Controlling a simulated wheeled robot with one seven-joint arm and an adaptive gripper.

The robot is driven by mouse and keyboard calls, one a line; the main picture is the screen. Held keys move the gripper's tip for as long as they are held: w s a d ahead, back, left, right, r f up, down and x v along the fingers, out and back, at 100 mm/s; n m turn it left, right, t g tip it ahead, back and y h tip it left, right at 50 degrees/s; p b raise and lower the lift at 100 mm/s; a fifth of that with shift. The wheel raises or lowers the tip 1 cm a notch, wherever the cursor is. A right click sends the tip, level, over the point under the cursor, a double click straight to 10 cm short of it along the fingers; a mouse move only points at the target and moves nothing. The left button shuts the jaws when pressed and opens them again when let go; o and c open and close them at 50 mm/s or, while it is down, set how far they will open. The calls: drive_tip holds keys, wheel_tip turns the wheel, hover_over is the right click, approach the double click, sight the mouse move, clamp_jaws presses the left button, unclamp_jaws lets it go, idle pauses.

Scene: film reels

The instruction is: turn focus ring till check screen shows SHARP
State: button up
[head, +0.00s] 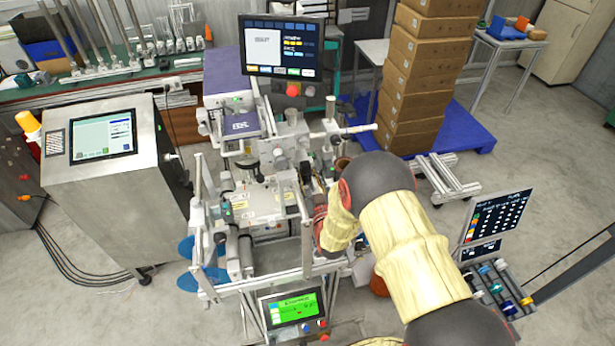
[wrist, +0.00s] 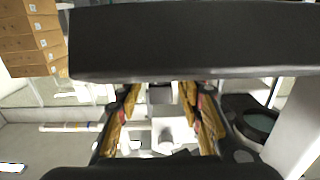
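A dark monitor (head: 281,47) stands above the machine in the head view; its white panel carries a small blurred word that I cannot read. A smaller screen with a green area (head: 292,309) sits at the machine's lower front. I cannot single out the focus ring for sure. A dark round ring with a greenish, glassy centre (wrist: 258,124) shows right of my fingers in the wrist view. My gripper (wrist: 163,122) has its yellow-padded fingers spread, with pale machine parts visible in the gap and nothing clearly held. In the head view my arm hides the gripper at the machine's right side.
The machine's metal frame (head: 306,225) and rods crowd the space around my arm. A steel cabinet with a screen (head: 103,137) stands left. Stacked cardboard boxes (head: 420,75) stand on a blue pallet behind. A dark panel (head: 497,215) stands right. Open floor lies at far right.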

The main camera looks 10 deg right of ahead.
drive_tip(key=o, duration=0.3)
drive_tip(key=s, duration=1.2)
drive_tip(key=shift+d, duration=0.1)
drive_tip(key=w+y, duration=0.1)
drive_tip(key=w+d+n+y, duration=0.1)
drive_tip(key=w, duration=0.1)
drive_tip(key=w+n+y+p, duration=0.1)
drive_tip(key=shift+w+d+r+g, duration=0.25)
drive_tip(key=shift+w+r+g, duration=0.05)
drive_tip(key=shift+r, duration=0.1)
drive_tip(key=shift+w+d+f+n+y, duration=0.15)
drive_tip(key=shift+d+n+y, duration=0.15)
drive_tip(key=shift+y, duration=0.15)
drive_tip(key=shift+w+d+r+n+y, duration=0.15)
drive_tip(key=shift+n+y, duration=0.15)
drive_tip(key=shift+y, duration=0.15)
drive_tip(key=shift+n+g+y, duration=0.4)
drive_tip(key=shift+n+y, duration=0.2)
drive_tip(key=shift+y, duration=0.3)
drive_tip(key=shift+w+d+f+p+x, duration=0.1)
drive_tip(key=shift+d+f+p+x, duration=0.1)
drive_tip(key=shift+x, duration=1)
drive_tip(key=shift+w+d+f+p+x, duration=0.1)
drive_tip(key=shift+d+f+x, duration=0.1)
drive_tip(key=shift+x, duration=1)
drive_tip(key=shift+w+d+f+p+x, duration=0.1)
drive_tip(key=shift+d+x, duration=0.1)
drive_tip(key=shift+x, duration=1)
